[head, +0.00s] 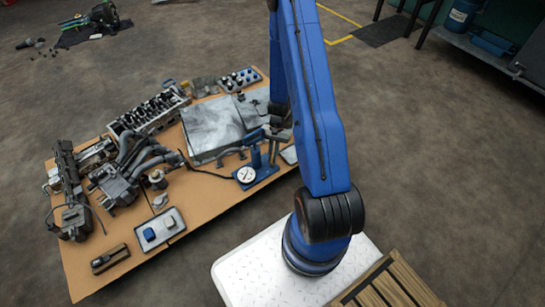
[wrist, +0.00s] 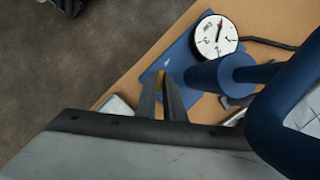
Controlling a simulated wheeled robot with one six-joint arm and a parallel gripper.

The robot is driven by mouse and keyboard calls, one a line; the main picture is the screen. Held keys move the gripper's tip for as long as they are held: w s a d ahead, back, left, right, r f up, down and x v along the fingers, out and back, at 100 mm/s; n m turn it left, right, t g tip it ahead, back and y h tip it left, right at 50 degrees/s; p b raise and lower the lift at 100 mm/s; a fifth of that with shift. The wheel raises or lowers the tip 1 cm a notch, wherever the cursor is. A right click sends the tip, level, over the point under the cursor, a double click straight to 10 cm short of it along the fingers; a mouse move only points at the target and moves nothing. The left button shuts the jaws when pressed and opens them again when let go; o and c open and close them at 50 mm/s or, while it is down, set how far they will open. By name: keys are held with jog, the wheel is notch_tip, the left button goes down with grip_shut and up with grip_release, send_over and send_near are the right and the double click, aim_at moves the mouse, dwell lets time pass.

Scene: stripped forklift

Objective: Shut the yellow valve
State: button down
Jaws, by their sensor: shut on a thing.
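A small yellow valve (wrist: 159,79) shows in the wrist view as a narrow strip between my fingertips, over the blue base plate of a stand. My gripper (wrist: 168,90) is shut on the valve, and its fingers hide most of it. How far the valve is turned cannot be seen. A round white dial gauge (wrist: 215,36) with a red needle lies close by, up and right of the fingertips. In the head view the gauge (head: 246,174) sits on the blue stand (head: 266,172) at the bench's right side. I cannot make out the valve there.
A blue post (wrist: 222,73) and thick blue bar rise close to my fingers on the right in the wrist view. The tan bench (head: 205,205) holds engine parts, a grey plate (head: 213,128) and a small tray (head: 160,231). Open floor lies around it.

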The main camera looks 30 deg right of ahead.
jog(key=shift+m, duration=0.3)
jog(key=m+t, duration=0.1)
jog(key=m, duration=0.2)
jog(key=shift+s+d+y, duration=0.1)
jog(key=shift+y, duration=0.3)
jog(key=shift+s+m+t, duration=0.1)
jog(key=shift+m+t, duration=0.7)
jog(key=shift+m, duration=1)
jog(key=c, duration=1.9)
grip_release()
jog(key=shift+o, duration=0.2)
jog(key=v, duration=1.7)
jog(key=shift+d, duration=0.3)
